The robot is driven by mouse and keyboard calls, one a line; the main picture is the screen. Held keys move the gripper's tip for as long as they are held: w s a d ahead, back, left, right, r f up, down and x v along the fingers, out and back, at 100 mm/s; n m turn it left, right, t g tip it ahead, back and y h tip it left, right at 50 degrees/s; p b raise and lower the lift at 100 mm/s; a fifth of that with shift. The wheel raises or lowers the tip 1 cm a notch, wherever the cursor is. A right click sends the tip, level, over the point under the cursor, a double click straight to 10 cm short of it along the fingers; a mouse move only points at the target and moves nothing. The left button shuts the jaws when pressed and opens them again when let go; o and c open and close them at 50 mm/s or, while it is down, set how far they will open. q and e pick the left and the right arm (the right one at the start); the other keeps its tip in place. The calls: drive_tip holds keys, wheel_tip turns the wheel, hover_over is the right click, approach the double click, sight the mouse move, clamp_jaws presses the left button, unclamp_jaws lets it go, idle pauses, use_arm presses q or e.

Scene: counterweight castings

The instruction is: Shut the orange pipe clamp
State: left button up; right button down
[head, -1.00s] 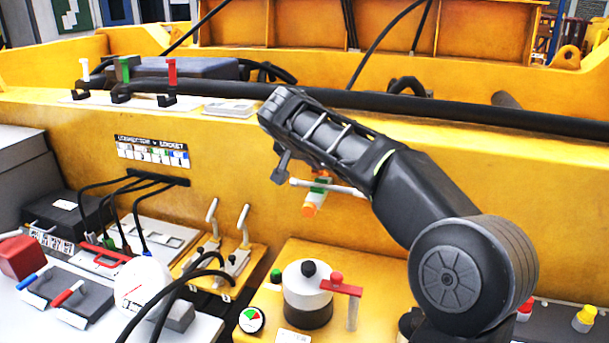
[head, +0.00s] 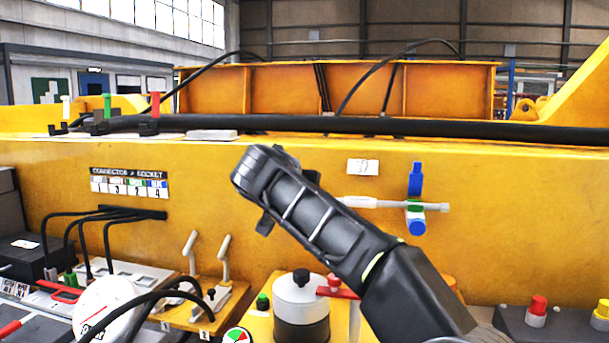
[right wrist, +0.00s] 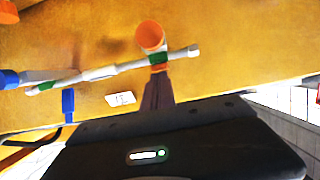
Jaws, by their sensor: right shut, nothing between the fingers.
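In the right wrist view, the orange pipe clamp (right wrist: 152,37) is on a white pipe (right wrist: 108,71) along the yellow wall. Its round orange end faces the camera beside the pipe; a green band and a small orange part show at the pipe. I cannot tell how far it stands open. My right gripper (right wrist: 157,78) is shut and empty, its dark fingertips at or very near the clamp's lower orange part; contact is unclear. In the head view, my right arm crosses the middle and I cannot make out the orange clamp. My left gripper is not in view.
A blue clamp (head: 416,182) is on a white pipe right of my arm; blue parts also show in the wrist view (right wrist: 68,101). Below stand a white-and-dark canister (head: 300,300), two levers (head: 224,262) and cabled connectors. A black hose (head: 480,130) runs along the ledge.

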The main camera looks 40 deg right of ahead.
drive_tip(key=shift+a+f, duration=0.1)
drive_tip(key=shift+f, duration=0.25)
idle(0.3)
drive_tip(key=shift+r+p, duration=0.5)
drive_tip(key=shift+r, duration=0.4)
drive_tip(key=v, duration=0.7)
drive_tip(key=shift+s+a+b, duration=0.2)
drive_tip(key=shift+a+b, duration=0.1)
drive_tip(key=shift+b, duration=0.1)
drive_tip(key=shift+r, duration=0.1)
